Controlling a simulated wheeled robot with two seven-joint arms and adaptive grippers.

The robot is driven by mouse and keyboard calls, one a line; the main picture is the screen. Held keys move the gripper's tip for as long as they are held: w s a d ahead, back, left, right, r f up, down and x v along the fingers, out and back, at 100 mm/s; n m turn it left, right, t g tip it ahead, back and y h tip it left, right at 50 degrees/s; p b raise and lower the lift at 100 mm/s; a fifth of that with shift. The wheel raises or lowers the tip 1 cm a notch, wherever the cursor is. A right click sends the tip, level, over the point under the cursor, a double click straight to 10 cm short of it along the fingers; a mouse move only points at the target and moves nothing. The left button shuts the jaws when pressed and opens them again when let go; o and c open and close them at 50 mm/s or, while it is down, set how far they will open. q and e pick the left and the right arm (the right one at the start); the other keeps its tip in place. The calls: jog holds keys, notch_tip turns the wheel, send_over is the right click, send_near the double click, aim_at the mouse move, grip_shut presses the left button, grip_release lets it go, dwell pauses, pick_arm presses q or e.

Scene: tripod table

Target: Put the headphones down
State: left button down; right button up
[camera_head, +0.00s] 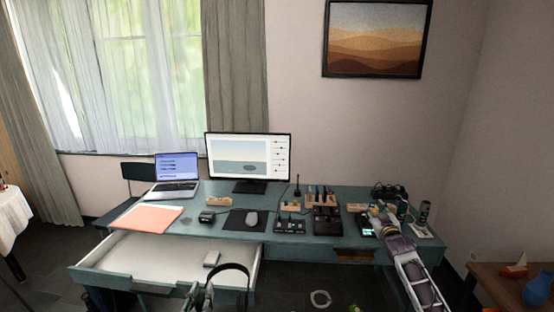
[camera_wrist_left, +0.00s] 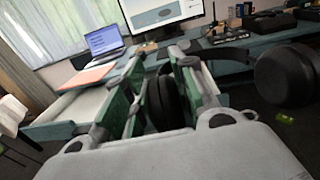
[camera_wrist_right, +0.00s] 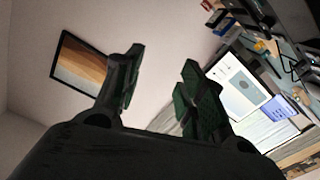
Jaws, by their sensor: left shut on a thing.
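The black headphones (camera_wrist_left: 287,76) are in my left gripper (camera_wrist_left: 160,92), which is shut on one ear cup in the left wrist view. The other cup hangs free at the right of that view. In the head view the headband (camera_head: 236,266) arches beside my left gripper (camera_head: 200,296), in front of the open drawer at the bottom. The teal desk (camera_head: 330,254) lies beyond. My right gripper (camera_head: 380,212) is over the right end of the desk. In the right wrist view it (camera_wrist_right: 158,75) has its fingers apart with nothing between them.
The open drawer (camera_head: 140,254) holds a small pale object (camera_head: 211,259). The desk carries a laptop (camera_head: 176,178), monitor (camera_head: 248,158), orange folder (camera_head: 148,217), mouse (camera_head: 252,218) on a dark pad, and several small devices and holders. A side table (camera_head: 490,282) stands at the right.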

jog(key=s+f+g, duration=0.2)
jog(key=s+f, duration=0.3)
jog(key=f, duration=0.9)
jog(key=s+f+g, duration=0.2)
jog(key=s+f, duration=0.2)
jog(key=f, duration=1)
jog(key=s+a+f+g, duration=0.2)
jog(key=s+f+g, duration=0.2)
jog(key=s+f, duration=1.4)
jog(key=s+a+f+g, duration=0.2)
jog(key=s+f+g, duration=0.2)
jog(key=s+f, duration=1.55)
jog(key=s+a+f+g, duration=0.1)
jog(key=s+f+g, duration=0.1)
jog(key=s, duration=1.1)
jog(key=s+a+f+g, duration=0.1)
jog(key=s+f+g, duration=0.1)
jog(key=s, duration=1.2)
jog(key=shift+s+a+f+m, duration=0.2)
jog(key=shift+s+f+m, duration=0.1)
jog(key=shift+f, duration=0.4)
jog(key=shift+w, duration=0.1)
